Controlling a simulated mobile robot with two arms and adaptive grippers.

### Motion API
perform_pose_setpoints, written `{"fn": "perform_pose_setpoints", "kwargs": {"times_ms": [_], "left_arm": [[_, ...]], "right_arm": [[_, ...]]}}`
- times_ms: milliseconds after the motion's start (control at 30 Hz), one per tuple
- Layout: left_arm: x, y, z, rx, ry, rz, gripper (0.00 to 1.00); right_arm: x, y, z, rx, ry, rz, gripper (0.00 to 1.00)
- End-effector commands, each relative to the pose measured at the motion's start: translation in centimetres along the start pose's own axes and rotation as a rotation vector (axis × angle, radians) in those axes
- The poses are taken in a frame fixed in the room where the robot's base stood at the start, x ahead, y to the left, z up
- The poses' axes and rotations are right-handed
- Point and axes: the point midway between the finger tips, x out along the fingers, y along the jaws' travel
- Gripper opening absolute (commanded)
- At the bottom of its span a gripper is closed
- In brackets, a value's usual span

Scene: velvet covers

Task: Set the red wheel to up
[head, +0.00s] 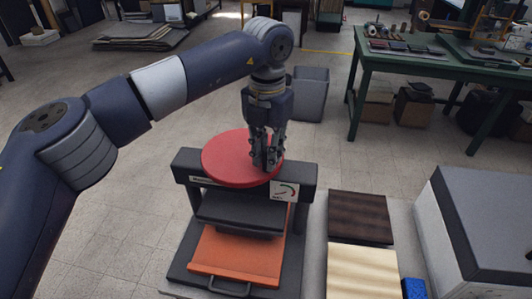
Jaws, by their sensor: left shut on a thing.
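The red wheel (226,157) lies flat on top of a black press (187,170) in the middle of the head view. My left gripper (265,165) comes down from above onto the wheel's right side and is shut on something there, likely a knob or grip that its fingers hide. A small dial label (285,191) with a coloured arc sits on the press's front right. A dark plate (240,212) hangs below the wheel, above an orange tray (237,258) with a front handle. My right gripper is not in view.
A dark brown ribbed pad (360,217), a cream pad (362,272) and a blue block (415,289) lie right of the press. A white box with a dark top (487,215) stands further right. A grey bin (310,93) and green table (400,55) stand behind.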

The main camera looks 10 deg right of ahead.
Motion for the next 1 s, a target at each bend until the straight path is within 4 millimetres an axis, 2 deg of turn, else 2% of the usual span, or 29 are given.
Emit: {"fn": "perform_pose_setpoints", "kwargs": {"times_ms": [233,267,333,367,667,767,867,1000], "left_arm": [[-0.3,0.0,0.2,0.001,-0.01,0.0,0.0],[-0.3,0.0,0.2,0.001,-0.01,0.0,0.2],[-0.3,0.0,0.2,0.001,-0.01,0.001,0.36],[-0.3,0.0,0.2,0.001,-0.009,0.001,0.4],[-0.1,0.0,0.1,0.001,-0.003,0.001,0.4],[-0.6,0.0,0.1,0.001,-0.004,0.002,0.4],[-1.9,0.0,0.1,0.001,-0.005,0.002,0.4],[-4.8,0.0,0.2,0.0,-0.007,0.004,0.4]], "right_arm": [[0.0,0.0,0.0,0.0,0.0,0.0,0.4],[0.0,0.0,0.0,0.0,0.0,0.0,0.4],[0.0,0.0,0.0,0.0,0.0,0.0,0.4],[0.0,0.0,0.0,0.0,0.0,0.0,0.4],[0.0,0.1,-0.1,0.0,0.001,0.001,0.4],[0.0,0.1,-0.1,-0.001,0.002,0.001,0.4],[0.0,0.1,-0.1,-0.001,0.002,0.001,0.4],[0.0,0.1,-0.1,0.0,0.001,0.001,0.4]]}}
